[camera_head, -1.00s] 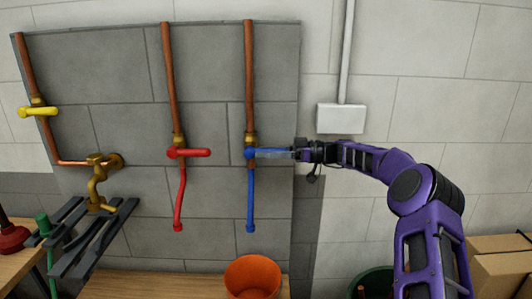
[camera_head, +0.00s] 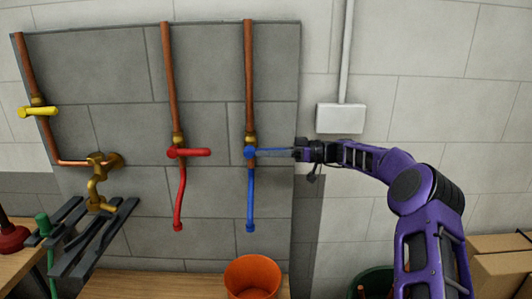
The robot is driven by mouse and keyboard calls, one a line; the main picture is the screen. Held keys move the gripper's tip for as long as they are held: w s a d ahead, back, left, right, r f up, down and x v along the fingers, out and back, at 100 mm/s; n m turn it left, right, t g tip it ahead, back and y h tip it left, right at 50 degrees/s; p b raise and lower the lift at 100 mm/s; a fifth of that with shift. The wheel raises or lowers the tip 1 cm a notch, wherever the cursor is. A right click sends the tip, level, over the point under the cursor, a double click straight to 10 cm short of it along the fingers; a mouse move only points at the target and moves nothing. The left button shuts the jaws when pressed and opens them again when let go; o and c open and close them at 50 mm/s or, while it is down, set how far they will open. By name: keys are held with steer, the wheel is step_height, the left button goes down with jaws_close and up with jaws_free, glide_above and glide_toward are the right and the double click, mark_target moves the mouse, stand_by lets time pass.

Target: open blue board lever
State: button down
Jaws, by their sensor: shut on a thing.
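The blue lever (camera_head: 253,153) is on a brass valve on the right copper pipe of the grey board. It points right, lying level across the pipe. A blue hose (camera_head: 250,200) hangs below its valve. My gripper (camera_head: 280,152) reaches in from the right, at the lever's right part, and is shut on it. The fingers hide much of the lever's handle.
A red lever (camera_head: 190,153) lies level on the middle pipe, with a red hose below. A yellow lever (camera_head: 38,112) and a brass tap (camera_head: 98,180) are at the left. An orange bucket (camera_head: 252,277) stands below. A white box (camera_head: 340,118) is on the wall above my gripper.

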mark_target(254, 149)
steer(key=shift+a+r, duration=0.1)
stand_by(0.8)
steer(key=shift+r+h, duration=0.5)
steer(key=shift+h, duration=0.7)
steer(key=shift+a+r+h+p, duration=0.25)
steer(key=shift+r+h+p, duration=0.25)
steer(key=shift+h, duration=0.7)
steer(key=shift+a+r+h, duration=0.2)
steer(key=shift+h, duration=0.65)
steer(key=shift+a+r+h, duration=0.15)
steer(key=shift+r+h, duration=0.05)
steer(key=shift+h, duration=0.65)
steer(key=c, duration=0.7)
jaws_free()
steer(key=shift+o, duration=0.2)
